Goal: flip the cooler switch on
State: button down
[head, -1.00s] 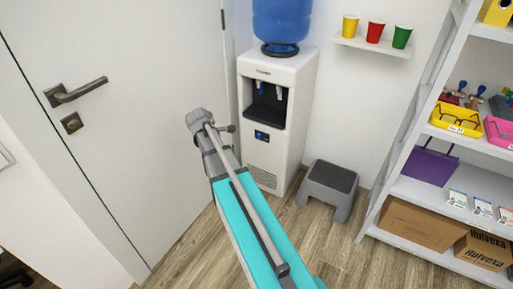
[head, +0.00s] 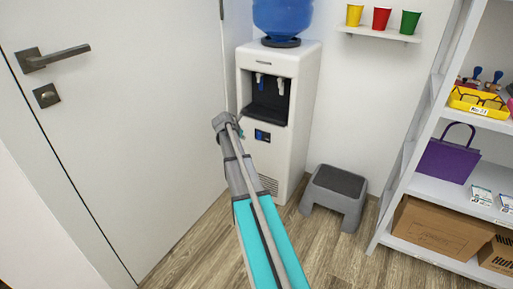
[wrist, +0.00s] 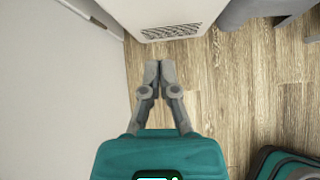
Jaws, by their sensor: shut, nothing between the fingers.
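The white water cooler (head: 298,150) with a blue bottle (head: 283,15) on top stands against the wall in the head view. A small dark blue panel (head: 263,135) sits on its front below the tap recess; the switch is too small to make out. My teal and grey arm reaches up in front of the cooler's left side. In the wrist view my gripper (wrist: 159,66) points at the floor, its fingers together and empty. The cooler's lower front and vent grille (wrist: 170,32) lie ahead of the fingertips, apart from them. The fingers are not clearly visible in the head view.
A white door (head: 110,130) with a dark handle is on the left, close to my arm. A grey step stool (head: 335,193) stands right of the cooler. A white shelf unit (head: 425,192) is on the right. A wall shelf (head: 378,34) holds cups.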

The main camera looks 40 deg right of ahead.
aim_at(259, 136)
jog(key=shift+w+d+f+n+b, duration=0.2)
jog(key=shift+d+f+n, duration=0.1)
jog(key=shift+d, duration=0.15)
jog(key=shift+w+d+f+n+b, duration=0.15)
jog(key=shift+d+f+n, duration=0.1)
jog(key=shift+d, duration=0.2)
jog(key=shift+d+f, duration=0.1)
jog(key=shift+f, duration=0.05)
jog(key=shift+w+d+r+b+x, duration=0.15)
jog(key=shift+d+r+b+x, duration=0.15)
jog(key=shift+b+x, duration=1.4)
jog(key=shift+w+d+r+b+x, duration=0.1)
jog(key=shift+d+r+b+x, duration=0.5)
jog(key=shift+x, duration=1.9)
jog(key=shift+w+d+r+b+x, duration=0.1)
jog(key=shift+w+b+x, duration=0.05)
jog(key=shift+b+x, duration=1.7)
jog(key=shift+d+f+p, duration=0.15)
jog(key=shift+f+p, duration=0.1)
jog(key=shift+p, duration=0.05)
